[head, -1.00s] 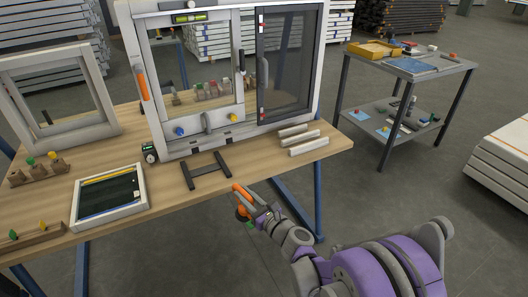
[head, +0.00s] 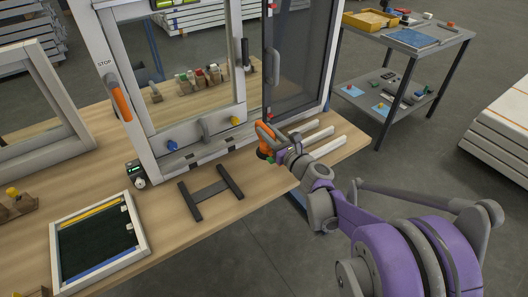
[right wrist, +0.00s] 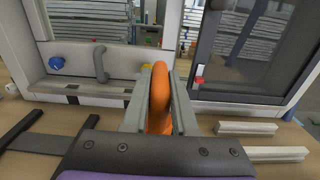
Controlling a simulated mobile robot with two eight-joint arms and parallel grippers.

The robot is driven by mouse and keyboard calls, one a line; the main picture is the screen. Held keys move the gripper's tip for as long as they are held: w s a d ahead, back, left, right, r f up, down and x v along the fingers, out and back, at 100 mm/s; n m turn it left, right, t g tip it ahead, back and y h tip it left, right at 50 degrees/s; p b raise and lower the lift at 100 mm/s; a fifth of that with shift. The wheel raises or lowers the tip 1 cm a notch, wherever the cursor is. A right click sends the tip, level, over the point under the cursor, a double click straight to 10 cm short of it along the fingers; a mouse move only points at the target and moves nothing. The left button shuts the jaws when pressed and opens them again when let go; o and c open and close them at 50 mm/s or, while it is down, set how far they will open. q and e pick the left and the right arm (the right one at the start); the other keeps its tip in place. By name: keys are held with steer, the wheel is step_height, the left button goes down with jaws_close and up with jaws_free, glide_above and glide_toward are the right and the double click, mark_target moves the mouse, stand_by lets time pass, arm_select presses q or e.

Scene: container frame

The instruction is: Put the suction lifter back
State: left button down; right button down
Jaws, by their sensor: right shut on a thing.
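The suction lifter (head: 264,132) has an orange handle, with a dark part below it in the head view. My right gripper (head: 276,147) is shut on it and holds it over the right part of the workbench, in front of the window frame. In the right wrist view the orange handle (right wrist: 160,92) stands between the two grey fingers (right wrist: 160,108). The fingers hide part of the lifter, and its cup is not clear. My left gripper is not in view.
A black H-shaped rest (head: 211,192) lies on the workbench (head: 180,232). Pale strips (head: 322,140) lie right of the lifter. The large window frame (head: 160,150) stands behind, its dark sash (head: 300,60) open. A grey cart (head: 440,50) with trays stands at right.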

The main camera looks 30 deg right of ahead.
mark_target(267, 148)
step_height(267, 148, down, 3)
steer(key=shift+r, duration=0.2)
steer(key=shift+f+b, duration=0.65)
steer(key=shift+f, duration=1.35)
steer(key=shift+f, duration=0.2)
steer(key=c, duration=0.7)
jaws_free()
steer(key=shift+r, duration=0.1)
